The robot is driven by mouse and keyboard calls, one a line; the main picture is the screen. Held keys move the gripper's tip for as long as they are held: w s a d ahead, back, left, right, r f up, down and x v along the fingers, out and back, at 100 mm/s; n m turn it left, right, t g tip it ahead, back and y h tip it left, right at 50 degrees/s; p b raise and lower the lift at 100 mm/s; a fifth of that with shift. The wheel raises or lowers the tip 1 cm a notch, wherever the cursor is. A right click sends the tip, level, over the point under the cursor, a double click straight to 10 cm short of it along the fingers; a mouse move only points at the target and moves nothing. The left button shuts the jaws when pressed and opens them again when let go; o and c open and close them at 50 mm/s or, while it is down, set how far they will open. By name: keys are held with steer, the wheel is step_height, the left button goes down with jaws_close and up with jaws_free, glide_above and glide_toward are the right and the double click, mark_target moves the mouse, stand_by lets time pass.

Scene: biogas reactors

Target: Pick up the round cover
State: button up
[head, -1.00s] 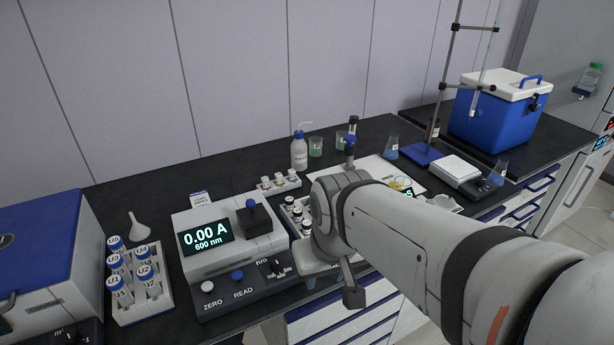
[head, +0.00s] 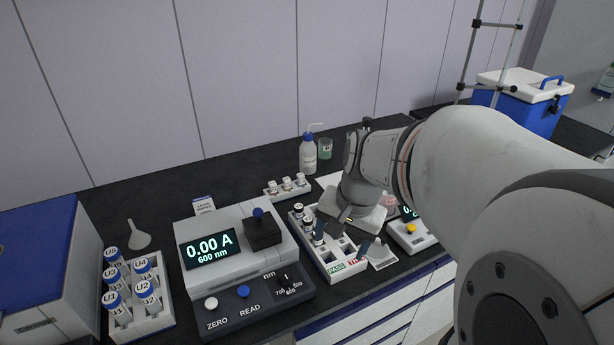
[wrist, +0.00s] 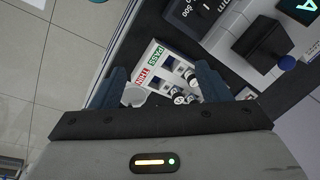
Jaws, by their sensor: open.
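My gripper (head: 342,240) is open and empty, pointing down over the front part of the white vial rack with the PASS label (head: 338,268). In the wrist view, a pale round piece (wrist: 134,97) shows between the open fingers, close to the left one; it may be the round cover, but I cannot tell for sure. In the head view, a small pale plate (head: 382,264) lies just right of the rack, partly hidden by a finger. A black square block with a blue knob (head: 263,231) sits on the photometer (head: 212,268).
A white rack of blue-capped tubes (head: 152,322) stands left of the photometer, near a white funnel (head: 128,236). A wash bottle (head: 308,156) and a small row of vials (head: 287,187) stand behind. A yellow-topped device (head: 412,237) is right of my gripper.

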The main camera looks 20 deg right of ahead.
mark_target(377, 249)
steer(key=o, duration=0.3)
steer(key=w+d+f+m+y, duration=0.1)
steer(key=w+d+f+m, duration=0.2)
steer(key=d+m, duration=0.4)
steer(key=shift+w+d+f+m+b, duration=0.35)
steer(key=shift+w+d+m+b, duration=0.1)
steer(key=shift+w, duration=0.2)
steer(key=shift+o, duration=0.2)
steer(key=w+d+f+m+y, duration=0.1)
steer(key=d+f+m, duration=0.3)
steer(key=d+m, duration=0.4)
steer(key=shift+w+d+f+t+y+b, duration=0.15)
steer(key=shift+w+d+t+y+b, duration=0.25)
steer(key=shift+d, duration=0.55)
steer(key=shift+m, duration=0.35)
steer(key=shift+d+x, duration=0.2)
steer(key=shift+x, duration=1.75)
steer(key=shift+d+x, duration=0.2)
steer(key=shift+x, duration=1.7)
